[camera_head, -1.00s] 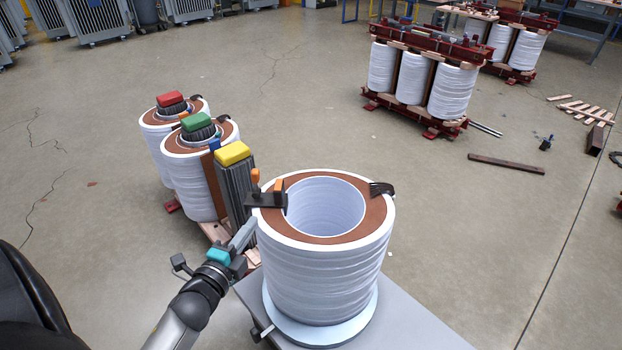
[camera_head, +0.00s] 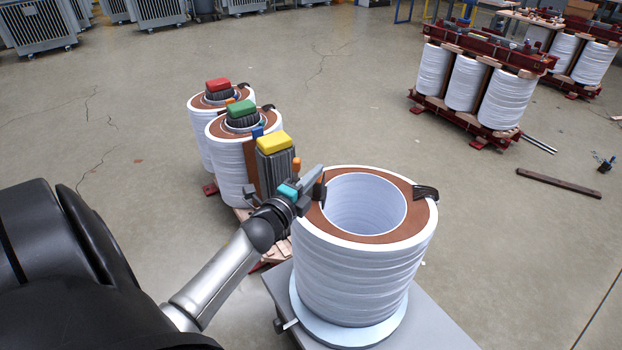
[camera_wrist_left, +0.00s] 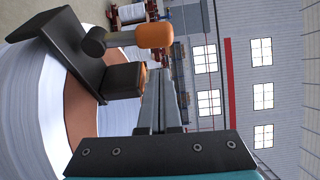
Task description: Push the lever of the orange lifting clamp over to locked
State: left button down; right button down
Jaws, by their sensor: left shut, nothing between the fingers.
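The lifting clamp sits on the near-left rim of the large white coil (camera_head: 352,262). Its orange-tipped lever (camera_head: 296,164) shows just beyond my left gripper (camera_head: 319,172) in the head view. In the left wrist view the clamp (camera_wrist_left: 66,50) is a black plate with a dark stem, ending in the orange grip (camera_wrist_left: 155,34). A dark brown block sits beside the stem. My left gripper is shut and empty, its slim fingers (camera_wrist_left: 160,78) close beside the lever with a visible gap to the grip. The gripper hides much of the clamp in the head view. My right gripper is not in view.
The coil stands on a round base on a grey table (camera_head: 425,325). A black clip (camera_head: 425,192) sits on its right rim. A yellow-topped core stack (camera_head: 274,143) and two coils with green and red tops stand close behind on the left. Open floor lies beyond.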

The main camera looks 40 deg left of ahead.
aim_at(299, 168)
pick_arm(q)
jog(key=shift+s+a+r, duration=0.1)
jog(key=shift+s+a, duration=0.35)
jog(key=shift+a, duration=0.2)
jog(key=shift+s+a, duration=0.4)
jog(key=shift+a, duration=0.25)
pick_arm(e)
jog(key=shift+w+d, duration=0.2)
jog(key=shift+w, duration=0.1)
